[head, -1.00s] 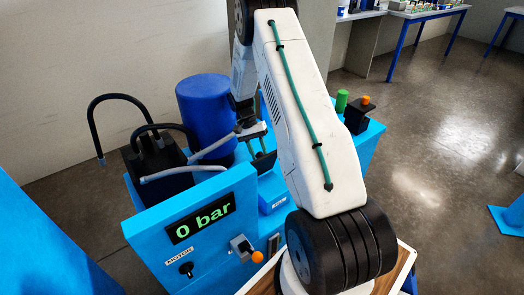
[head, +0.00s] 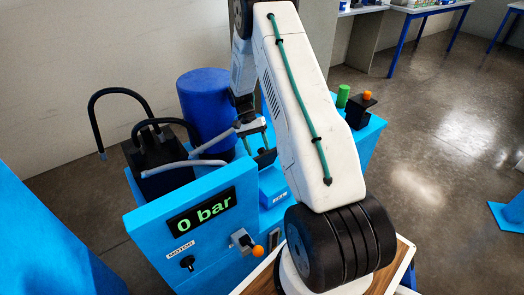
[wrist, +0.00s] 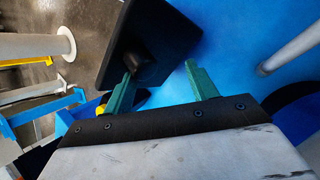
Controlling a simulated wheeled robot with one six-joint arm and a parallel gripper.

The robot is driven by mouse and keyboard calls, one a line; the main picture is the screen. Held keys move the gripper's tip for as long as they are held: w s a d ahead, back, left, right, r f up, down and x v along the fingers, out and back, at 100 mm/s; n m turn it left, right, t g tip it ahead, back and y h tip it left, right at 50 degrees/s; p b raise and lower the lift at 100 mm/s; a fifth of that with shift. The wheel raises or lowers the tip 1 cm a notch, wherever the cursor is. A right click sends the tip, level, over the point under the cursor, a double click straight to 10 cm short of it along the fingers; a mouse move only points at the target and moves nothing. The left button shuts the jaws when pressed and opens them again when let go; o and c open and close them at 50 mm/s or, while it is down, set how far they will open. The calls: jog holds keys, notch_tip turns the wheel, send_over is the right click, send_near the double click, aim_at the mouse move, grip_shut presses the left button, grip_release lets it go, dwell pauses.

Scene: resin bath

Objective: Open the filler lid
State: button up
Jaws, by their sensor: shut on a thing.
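The filler lid looks to be the black square plate (wrist: 152,42) with a dark knob (wrist: 138,65), at the top of the wrist view. It appears tilted against the blue surface. My gripper (wrist: 160,68) has its two green fingers near the plate's lower edge; the left fingertip is at the knob, the right stands beside the plate. It is shut on the lid, though the exact contact is partly hidden. In the head view my gripper (head: 254,138) is above the blue bench, with the dark lid (head: 265,157) just below it, partly covered by my arm.
A blue cylinder (head: 206,105) and a black box (head: 160,165) with hoses stand left of the gripper. A blue panel in front has a 0 bar display (head: 202,212) and an orange-tipped lever (head: 257,250). A green cylinder (head: 342,96) stands behind on the right.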

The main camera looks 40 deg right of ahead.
jog(key=s+a+r, duration=0.2)
jog(key=s+a, duration=0.1)
jog(key=s, duration=0.4)
jog(key=s+a+r, duration=0.3)
jog(key=s, duration=0.4)
jog(key=shift+s+a, duration=0.25)
jog(key=shift+s, duration=0.1)
